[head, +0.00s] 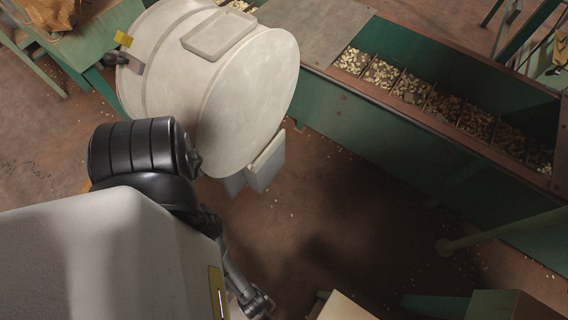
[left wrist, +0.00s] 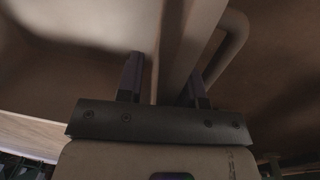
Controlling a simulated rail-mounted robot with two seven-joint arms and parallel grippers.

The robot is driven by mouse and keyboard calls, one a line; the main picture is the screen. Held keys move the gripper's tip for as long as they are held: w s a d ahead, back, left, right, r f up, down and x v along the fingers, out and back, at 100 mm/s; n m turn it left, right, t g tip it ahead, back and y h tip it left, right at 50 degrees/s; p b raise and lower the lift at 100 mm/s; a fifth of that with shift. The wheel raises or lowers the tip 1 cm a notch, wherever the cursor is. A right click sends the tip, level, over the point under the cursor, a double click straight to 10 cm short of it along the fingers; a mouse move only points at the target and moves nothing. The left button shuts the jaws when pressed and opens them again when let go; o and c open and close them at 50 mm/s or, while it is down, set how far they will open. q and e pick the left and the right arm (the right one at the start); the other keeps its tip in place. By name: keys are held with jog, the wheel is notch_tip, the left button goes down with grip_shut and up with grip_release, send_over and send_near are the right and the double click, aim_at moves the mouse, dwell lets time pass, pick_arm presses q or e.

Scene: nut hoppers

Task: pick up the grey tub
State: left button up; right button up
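In the left wrist view, a grey-brown form that I take to be the grey tub (left wrist: 190,40) fills the upper middle. A thick upright edge of it runs down between the fingers, and a curved bar (left wrist: 238,35) like a handle stands just right of it. My left gripper (left wrist: 163,85) has its two dark fingers apart, one on each side of this edge. A narrow gap shows at the left finger; contact at the right finger is unclear. I cannot make out the tub or the left gripper for certain in the head view. My right gripper is not in view.
In the head view, a long green hopper (head: 400,135) with several nut-filled compartments runs along the upper right. A green bench (head: 85,38) stands at the top left. Brown floor (head: 330,215) with scattered nuts is open between. Large pale arm parts block much of the left.

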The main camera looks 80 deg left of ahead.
pick_arm(q)
grip_shut()
dwell(0.3)
jog(key=shift+d, duration=0.1)
dwell(1.1)
